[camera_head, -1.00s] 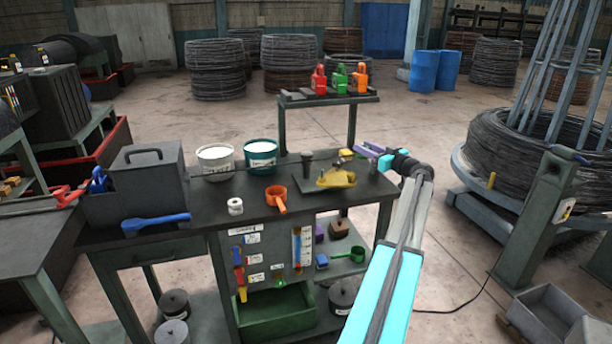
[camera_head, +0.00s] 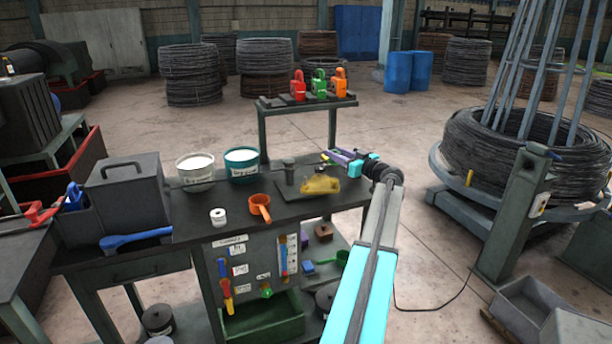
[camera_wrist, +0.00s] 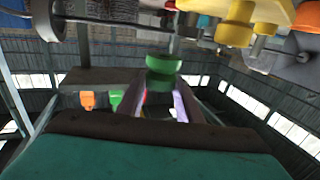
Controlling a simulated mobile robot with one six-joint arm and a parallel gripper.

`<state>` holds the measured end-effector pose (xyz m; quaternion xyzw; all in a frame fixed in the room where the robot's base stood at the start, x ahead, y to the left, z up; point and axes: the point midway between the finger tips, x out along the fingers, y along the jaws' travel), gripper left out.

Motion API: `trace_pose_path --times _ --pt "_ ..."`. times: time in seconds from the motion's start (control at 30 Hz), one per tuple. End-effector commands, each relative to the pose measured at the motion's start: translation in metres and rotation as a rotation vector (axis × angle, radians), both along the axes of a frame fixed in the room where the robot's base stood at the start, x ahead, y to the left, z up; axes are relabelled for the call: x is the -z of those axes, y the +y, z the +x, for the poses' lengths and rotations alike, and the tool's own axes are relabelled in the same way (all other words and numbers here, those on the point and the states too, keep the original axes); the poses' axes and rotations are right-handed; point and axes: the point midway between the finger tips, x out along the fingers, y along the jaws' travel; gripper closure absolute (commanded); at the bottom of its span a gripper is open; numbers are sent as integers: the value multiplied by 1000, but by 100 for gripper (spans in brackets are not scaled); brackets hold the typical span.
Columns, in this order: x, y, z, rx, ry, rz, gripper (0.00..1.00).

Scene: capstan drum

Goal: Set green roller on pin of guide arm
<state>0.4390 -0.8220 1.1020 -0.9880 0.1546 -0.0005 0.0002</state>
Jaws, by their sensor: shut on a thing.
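The green roller (camera_wrist: 163,66) is held between the purple fingers of my gripper (camera_wrist: 164,92), shut on it, in the wrist view. In the head view my gripper (camera_head: 343,157) is above the back right of the workbench; I cannot make out the roller there. The yellow guide arm (camera_head: 320,185) lies on a dark plate on the bench, just below and left of my gripper. In the wrist view the guide arm (camera_wrist: 238,24) shows at the upper right, apart from the roller. I cannot tell which metal post there is its pin.
On the bench (camera_head: 190,230) are a white tub (camera_head: 195,172), a teal tub (camera_head: 242,164), an orange cup (camera_head: 260,207) and a white roll (camera_head: 218,217). A raised shelf (camera_head: 310,103) with red, green and orange items stands behind. Open floor lies right of the bench.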

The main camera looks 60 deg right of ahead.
Motion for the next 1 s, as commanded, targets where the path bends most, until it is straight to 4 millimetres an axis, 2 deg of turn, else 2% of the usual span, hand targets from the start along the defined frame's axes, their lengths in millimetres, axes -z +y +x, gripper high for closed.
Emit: trace_pose_path --times 0.03,0.8,1.0 --pt "-2 9 2 -1 0 1 90" --pt "7 102 41 -4 0 1 90" --pt "11 120 50 -3 1 1 90"
